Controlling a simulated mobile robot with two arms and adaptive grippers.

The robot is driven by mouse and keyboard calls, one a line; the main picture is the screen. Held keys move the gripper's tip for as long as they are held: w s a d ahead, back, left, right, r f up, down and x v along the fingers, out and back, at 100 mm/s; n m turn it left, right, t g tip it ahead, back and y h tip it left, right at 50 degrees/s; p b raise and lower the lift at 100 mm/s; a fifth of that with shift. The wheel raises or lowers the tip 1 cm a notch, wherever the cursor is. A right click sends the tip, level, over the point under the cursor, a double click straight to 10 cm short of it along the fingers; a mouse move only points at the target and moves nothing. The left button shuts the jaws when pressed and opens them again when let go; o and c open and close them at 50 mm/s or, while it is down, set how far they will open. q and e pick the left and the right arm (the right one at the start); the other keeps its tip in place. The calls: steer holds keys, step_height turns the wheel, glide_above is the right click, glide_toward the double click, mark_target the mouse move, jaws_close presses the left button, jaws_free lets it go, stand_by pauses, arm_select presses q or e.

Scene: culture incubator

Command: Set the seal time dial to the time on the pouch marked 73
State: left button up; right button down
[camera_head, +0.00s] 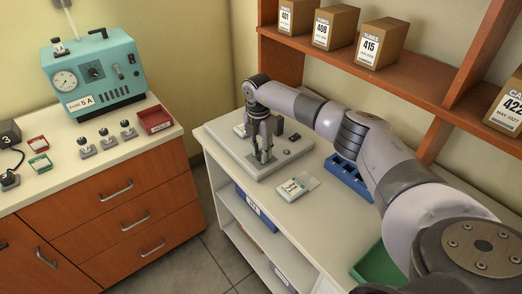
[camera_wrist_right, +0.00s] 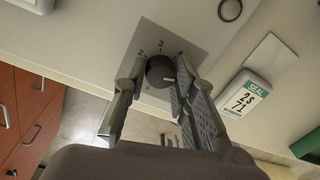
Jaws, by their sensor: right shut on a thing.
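My right gripper (camera_head: 262,156) points down over the grey sealer (camera_head: 240,152) on the white shelf top. In the right wrist view its fingers (camera_wrist_right: 159,72) are shut on the dark round seal time dial (camera_wrist_right: 160,71), one on each side. The numbers 2, 3 and what looks like 4 stand around the dial on a grey plate (camera_wrist_right: 185,42). The dial's pointer setting is unclear. A pouch (camera_wrist_right: 247,96) beside the sealer reads "SEAL 2 s 71"; it also shows in the head view (camera_head: 293,188). I cannot make out a pouch marked 73. My left gripper is out of view.
A blue rack (camera_head: 347,178) and a green tray (camera_head: 378,268) are on the same top. Boxes marked 401, 408, 415 (camera_head: 379,43) and 422 stand on the wooden shelf (camera_head: 340,56). A teal device (camera_head: 95,72) and a red tray (camera_head: 155,119) are on the left counter.

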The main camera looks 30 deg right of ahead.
mark_target(259, 152)
steer(key=shift+w+r, duration=0.1)
steer(key=c, duration=1.3)
jaws_free()
steer(key=r, duration=1.2)
steer(key=shift+w, duration=0.25)
steer(key=shift+a+f, duration=0.1)
